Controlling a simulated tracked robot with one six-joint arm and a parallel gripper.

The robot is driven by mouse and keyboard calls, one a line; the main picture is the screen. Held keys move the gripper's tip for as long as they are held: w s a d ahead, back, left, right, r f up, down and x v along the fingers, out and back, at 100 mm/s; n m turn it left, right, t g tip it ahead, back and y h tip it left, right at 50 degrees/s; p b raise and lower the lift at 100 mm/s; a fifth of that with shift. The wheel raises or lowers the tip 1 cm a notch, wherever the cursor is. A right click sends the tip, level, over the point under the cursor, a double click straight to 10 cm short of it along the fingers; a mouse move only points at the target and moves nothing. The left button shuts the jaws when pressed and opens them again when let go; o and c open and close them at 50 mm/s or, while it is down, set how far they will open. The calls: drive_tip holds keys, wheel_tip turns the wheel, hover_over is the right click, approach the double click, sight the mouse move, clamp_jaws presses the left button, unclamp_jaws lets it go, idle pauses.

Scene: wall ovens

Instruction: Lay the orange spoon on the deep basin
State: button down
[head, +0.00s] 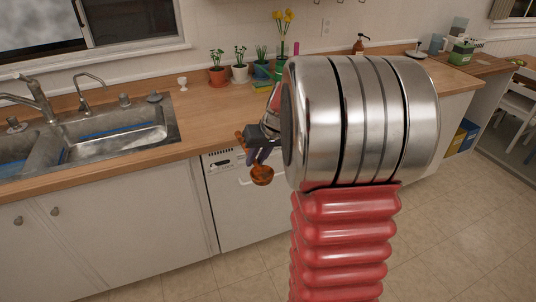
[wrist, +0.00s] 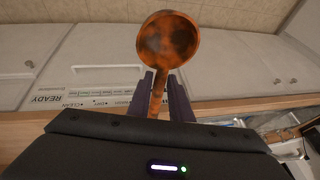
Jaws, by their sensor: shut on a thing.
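The orange spoon (head: 262,175) hangs in front of the counter's front edge, by the white dishwasher, with its round bowl low. The wrist view shows the spoon's bowl (wrist: 167,42) beyond the fingertips and its handle between the dark fingers. My gripper (head: 255,155) is shut on the handle; it also shows in the wrist view (wrist: 160,95). The metal sink, left of my gripper, has a right basin (head: 115,146) and a left basin (head: 12,165), partly cut off by the frame. I cannot tell which is deeper. The spoon is apart from both.
Faucets (head: 38,98) stand behind the sink. A white egg cup (head: 182,83) and several potted plants (head: 217,75) stand along the back of the wooden counter (head: 205,115). The counter between sink and plants is mostly clear. The white dishwasher (head: 235,200) is below.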

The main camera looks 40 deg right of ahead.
drive_tip(key=w+a+f+n, duration=0.1)
drive_tip(key=w+a+f, duration=0.1)
drive_tip(key=a, duration=0.6)
drive_tip(key=w+a+f+n+y, duration=0.1)
drive_tip(key=a+f, duration=0.3)
drive_tip(key=a, duration=0.5)
drive_tip(key=w+a+f+n, duration=0.2)
drive_tip(key=a+f, duration=0.1)
drive_tip(key=a, duration=0.5)
drive_tip(key=shift+w+a+n+g+y, duration=0.15)
drive_tip(key=shift+w+n+g+y, duration=0.15)
drive_tip(key=shift+w+y, duration=0.1)
drive_tip(key=shift+s, duration=0.15)
